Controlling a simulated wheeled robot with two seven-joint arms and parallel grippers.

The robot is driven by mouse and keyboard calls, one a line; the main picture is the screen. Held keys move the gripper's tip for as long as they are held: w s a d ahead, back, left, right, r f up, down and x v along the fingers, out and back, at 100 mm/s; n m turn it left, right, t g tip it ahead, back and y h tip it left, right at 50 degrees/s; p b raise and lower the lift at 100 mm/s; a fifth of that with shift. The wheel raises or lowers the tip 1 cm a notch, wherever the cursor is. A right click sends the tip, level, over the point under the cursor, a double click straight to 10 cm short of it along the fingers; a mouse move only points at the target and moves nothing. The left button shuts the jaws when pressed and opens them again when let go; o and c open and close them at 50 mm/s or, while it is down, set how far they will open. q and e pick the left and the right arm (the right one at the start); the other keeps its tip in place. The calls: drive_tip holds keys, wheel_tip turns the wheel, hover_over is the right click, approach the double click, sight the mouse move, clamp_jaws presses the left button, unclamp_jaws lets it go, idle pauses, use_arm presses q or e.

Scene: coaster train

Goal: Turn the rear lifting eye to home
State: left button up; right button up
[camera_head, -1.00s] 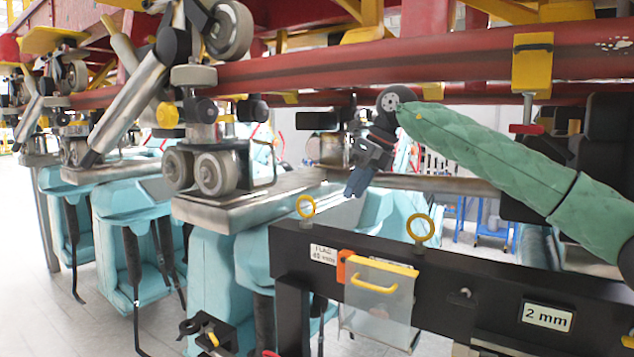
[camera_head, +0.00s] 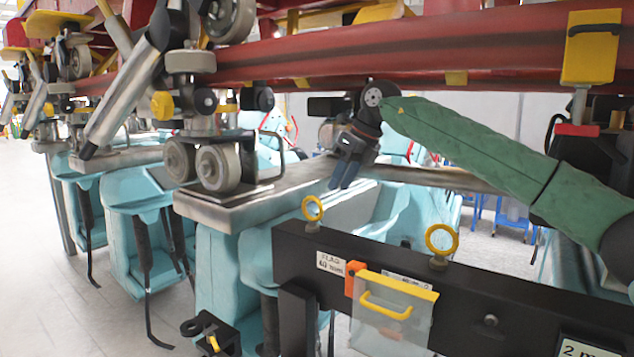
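Two yellow lifting eyes stand on top of a black beam (camera_head: 480,292). The left lifting eye (camera_head: 312,208) is near the beam's left end, its ring seen partly edge-on. The right lifting eye (camera_head: 441,239) shows its ring more face-on. I cannot tell from the picture which one is the rear eye. My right gripper (camera_head: 343,178), on the green-sleeved arm, is above and slightly right of the left eye, apart from it, with dark blue fingers pointing down. Its fingers look close together with nothing seen between them, but their opening is unclear. My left gripper is not in view.
A clear box with a yellow handle (camera_head: 393,310) hangs on the beam's front, beside an orange piece (camera_head: 354,279). A red rail (camera_head: 400,50) runs overhead. Grey wheels (camera_head: 217,166) and teal seats (camera_head: 136,235) are at left. Pale floor is free at lower left.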

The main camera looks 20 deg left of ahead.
sight(318, 199)
drive_tip(key=a, duration=0.2)
drive_tip(key=a+f+p, duration=0.1)
drive_tip(key=a, duration=0.2)
drive_tip(key=shift+s+a+f, duration=0.25)
drive_tip(key=shift+a+f, duration=0.05)
drive_tip(key=shift+w+a+f, duration=0.1)
drive_tip(key=shift+a+f, duration=0.05)
drive_tip(key=shift+f, duration=0.4)
drive_tip(key=shift+c, duration=0.4)
clamp_jaws()
